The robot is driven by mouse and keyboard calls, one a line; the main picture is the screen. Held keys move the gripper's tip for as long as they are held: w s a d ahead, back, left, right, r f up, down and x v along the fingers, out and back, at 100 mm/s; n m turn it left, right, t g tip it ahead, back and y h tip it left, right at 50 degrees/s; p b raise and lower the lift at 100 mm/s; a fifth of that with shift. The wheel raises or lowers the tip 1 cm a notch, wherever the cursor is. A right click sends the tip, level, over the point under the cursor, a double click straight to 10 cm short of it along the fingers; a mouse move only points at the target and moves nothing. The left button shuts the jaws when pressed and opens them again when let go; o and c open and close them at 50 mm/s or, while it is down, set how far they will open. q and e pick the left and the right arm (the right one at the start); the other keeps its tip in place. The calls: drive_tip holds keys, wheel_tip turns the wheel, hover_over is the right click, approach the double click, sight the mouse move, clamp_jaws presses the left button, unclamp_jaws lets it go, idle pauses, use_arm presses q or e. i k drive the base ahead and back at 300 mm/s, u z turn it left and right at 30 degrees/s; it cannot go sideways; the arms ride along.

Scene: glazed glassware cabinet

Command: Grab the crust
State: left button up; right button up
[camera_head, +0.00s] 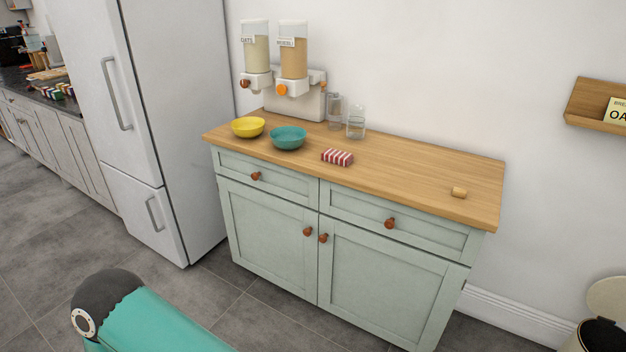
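A small tan piece that looks like the crust (459,192) lies near the right end of the wooden countertop (415,180). It is close to the front edge, with bare wood around it. Neither of my grippers is in view, so I cannot see whether they are open or shut. Nothing touches the crust.
A yellow bowl (248,127), a teal bowl (288,138), a red-and-white striped item (337,157) and glass jars (356,128) stand left of the crust. Cereal dispensers (293,60) are behind. An open bin (602,335) stands at lower right. The floor before the cabinet is clear.

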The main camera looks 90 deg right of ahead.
sight(459, 193)
drive_tip(key=u, duration=0.35)
drive_tip(key=i, duration=0.55)
drive_tip(key=z, duration=3.95)
drive_tip(key=i, duration=1.15)
drive_tip(key=u, duration=0.15)
